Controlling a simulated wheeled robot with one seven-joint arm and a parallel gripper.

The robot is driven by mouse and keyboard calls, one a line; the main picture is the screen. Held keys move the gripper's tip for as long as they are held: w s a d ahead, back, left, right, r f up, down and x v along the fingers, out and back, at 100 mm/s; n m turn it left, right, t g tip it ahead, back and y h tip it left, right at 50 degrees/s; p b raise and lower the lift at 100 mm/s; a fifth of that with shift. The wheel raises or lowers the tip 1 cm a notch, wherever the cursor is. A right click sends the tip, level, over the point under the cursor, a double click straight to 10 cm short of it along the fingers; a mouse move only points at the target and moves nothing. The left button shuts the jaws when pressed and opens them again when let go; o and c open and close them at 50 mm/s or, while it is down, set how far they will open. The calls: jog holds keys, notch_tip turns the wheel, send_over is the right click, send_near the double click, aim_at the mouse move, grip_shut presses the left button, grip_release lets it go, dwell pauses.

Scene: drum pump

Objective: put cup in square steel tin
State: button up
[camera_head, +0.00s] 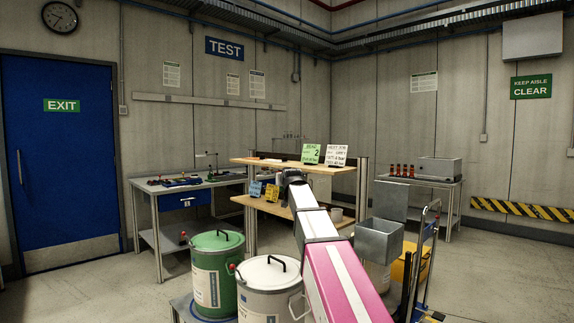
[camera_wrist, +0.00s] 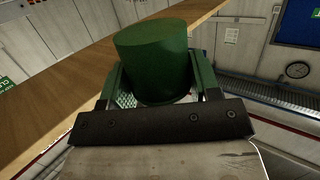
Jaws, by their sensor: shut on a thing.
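A plain green cup (camera_wrist: 153,62) sits between the two fingers of my gripper (camera_wrist: 158,80) in the wrist view, and the gripper is shut on it. In the head view my gripper (camera_head: 292,177) is at the far end of my arm, in front of the two-level wooden bench; the cup cannot be made out there. A square grey steel tin (camera_head: 378,241) with an open top stands to the right of my arm, apart from the gripper. Its inside is mostly hidden.
The wooden upper shelf (camera_head: 280,163) lies close to my gripper, with sign cards (camera_head: 311,153) on it. Blue and yellow cards (camera_head: 262,190) stand below. A green drum (camera_head: 216,272) and a white drum (camera_head: 268,289) stand at the front. A hand truck (camera_head: 425,262) stands right of the tin.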

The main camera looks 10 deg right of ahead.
jog(key=w+a+r, duration=0.2)
jog(key=w+r, duration=0.3)
jog(key=r, duration=0.5)
jog(key=w+a+r, duration=0.3)
jog(key=w+r, duration=0.2)
jog(key=r, duration=0.5)
jog(key=w+d+f, duration=0.1)
jog(key=d+f, duration=0.1)
jog(key=d, duration=0.1)
jog(key=w+d+f, duration=0.1)
jog(key=d+f, duration=0.1)
jog(key=d, duration=0.2)
jog(key=w+d+f, duration=0.2)
jog(key=d, duration=0.1)
jog(key=shift+w+d+f, duration=0.1)
jog(key=shift+d+f, duration=0.3)
jog(key=shift+f, duration=2.05)
jog(key=shift+f, duration=0.1)
jog(key=o, duration=1)
